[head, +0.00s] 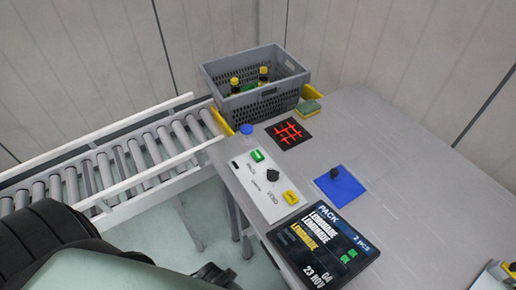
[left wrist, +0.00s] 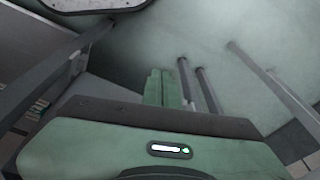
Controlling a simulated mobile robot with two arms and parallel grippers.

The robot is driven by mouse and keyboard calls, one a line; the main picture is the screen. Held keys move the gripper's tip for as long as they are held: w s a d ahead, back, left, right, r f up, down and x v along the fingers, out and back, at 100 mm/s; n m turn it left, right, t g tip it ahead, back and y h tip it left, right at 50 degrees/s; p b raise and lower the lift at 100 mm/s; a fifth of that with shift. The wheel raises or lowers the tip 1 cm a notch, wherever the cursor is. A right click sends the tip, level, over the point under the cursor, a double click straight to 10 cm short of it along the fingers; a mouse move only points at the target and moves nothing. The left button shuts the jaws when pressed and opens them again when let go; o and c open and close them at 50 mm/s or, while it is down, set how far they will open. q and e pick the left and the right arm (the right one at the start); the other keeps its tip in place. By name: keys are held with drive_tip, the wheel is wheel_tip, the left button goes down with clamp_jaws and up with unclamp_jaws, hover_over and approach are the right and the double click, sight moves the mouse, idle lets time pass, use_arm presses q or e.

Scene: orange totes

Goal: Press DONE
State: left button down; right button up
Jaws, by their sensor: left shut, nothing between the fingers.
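A pale control panel (head: 265,192) lies on the table. It has a green button (head: 257,155) at its far end, a black knob (head: 273,175) in the middle and a yellow button (head: 291,197) at the near end. The label by the yellow button seems to read VOID; I cannot read a DONE label. In the left wrist view my left gripper (left wrist: 163,88) has its green fingers together and empty, over pale floor. The panel does not show in that view. My right gripper is not visible.
A grey crate (head: 231,107) holds dark bottles with yellow caps. A screen (head: 322,246) reads PACK, 2 pcs, LEMONADE. A roller conveyor (head: 90,180) runs left.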

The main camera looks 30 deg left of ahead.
use_arm(q)
drive_tip(key=w+d+r+n+t+h+p, duration=0.1)
drive_tip(key=w+r+p, duration=0.2)
drive_tip(key=r, duration=0.9)
drive_tip(key=w+d+r+n+t+p, duration=0.1)
drive_tip(key=w+r+p, duration=0.2)
drive_tip(key=r, duration=0.8)
drive_tip(key=w+d+r+n+h+p, duration=0.1)
drive_tip(key=w+r+p, duration=0.25)
drive_tip(key=r, duration=0.85)
drive_tip(key=w+n+t+h, duration=0.2)
drive_tip(key=w+n, duration=0.8)
drive_tip(key=w, duration=0.3)
drive_tip(key=w+a+r+n+t, duration=0.2)
drive_tip(key=w+a+r+n, duration=0.1)
drive_tip(key=w+a+n, duration=0.8)
drive_tip(key=shift+w+a+r, duration=0.2)
drive_tip(key=shift+w+a, duration=0.35)
drive_tip(key=shift+w, duration=0.15)
drive_tip(key=shift+f, duration=0.1)
